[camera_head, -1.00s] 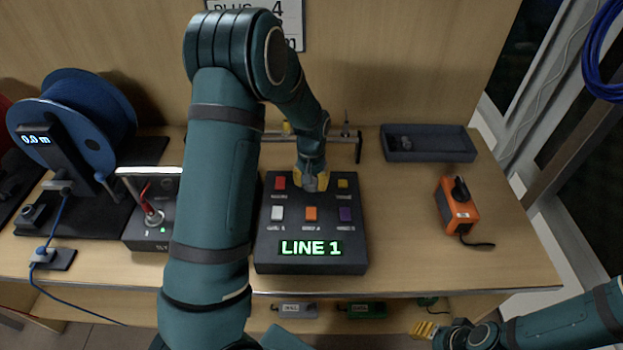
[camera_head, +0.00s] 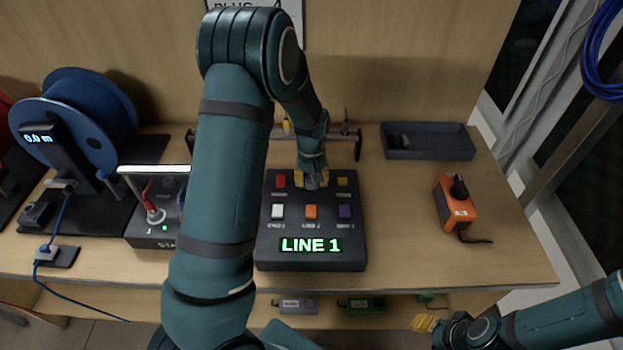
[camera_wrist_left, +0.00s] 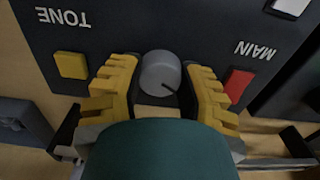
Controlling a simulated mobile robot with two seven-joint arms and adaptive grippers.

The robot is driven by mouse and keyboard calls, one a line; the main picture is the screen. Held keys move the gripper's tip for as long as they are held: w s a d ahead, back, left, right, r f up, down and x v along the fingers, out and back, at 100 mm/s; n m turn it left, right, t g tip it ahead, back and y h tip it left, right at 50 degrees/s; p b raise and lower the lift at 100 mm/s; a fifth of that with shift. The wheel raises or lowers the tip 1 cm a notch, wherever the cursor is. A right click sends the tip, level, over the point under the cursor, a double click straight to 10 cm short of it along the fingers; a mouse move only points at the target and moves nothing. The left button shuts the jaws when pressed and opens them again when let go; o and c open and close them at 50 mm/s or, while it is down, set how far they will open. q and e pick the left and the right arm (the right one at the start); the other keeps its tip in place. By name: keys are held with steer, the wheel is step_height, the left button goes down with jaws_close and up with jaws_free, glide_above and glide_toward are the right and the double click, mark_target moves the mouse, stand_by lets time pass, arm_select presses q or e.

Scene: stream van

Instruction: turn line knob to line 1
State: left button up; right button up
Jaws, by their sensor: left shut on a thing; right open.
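The grey line knob (camera_wrist_left: 160,72) sits on the dark control box (camera_head: 262,235), between the red MAIN button (camera_wrist_left: 238,84) and the yellow TONE button (camera_wrist_left: 71,65). A dark pointer mark shows on the knob's top. The box's green display (camera_head: 310,245) reads LINE 1. My left gripper (camera_head: 312,180) reaches down to the back of the box; in the left wrist view its yellow fingers (camera_wrist_left: 160,85) are on both sides of the knob, shut on it. In the head view the knob is hidden by the gripper. My right gripper (camera_head: 424,323) is open and empty at the lower right, off the table.
White, orange and purple buttons line the box's middle. An orange device (camera_head: 456,207) and a dark tray (camera_head: 428,152) stand to the right. A blue cable reel (camera_head: 75,125) and a box with a red-handled switch (camera_head: 152,203) are on the left. The table's right front is clear.

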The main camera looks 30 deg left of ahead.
arm_select(q)
steer(key=o, duration=1.2)
steer(key=shift+o, duration=0.2)
step_height(320, 180, up, 12)
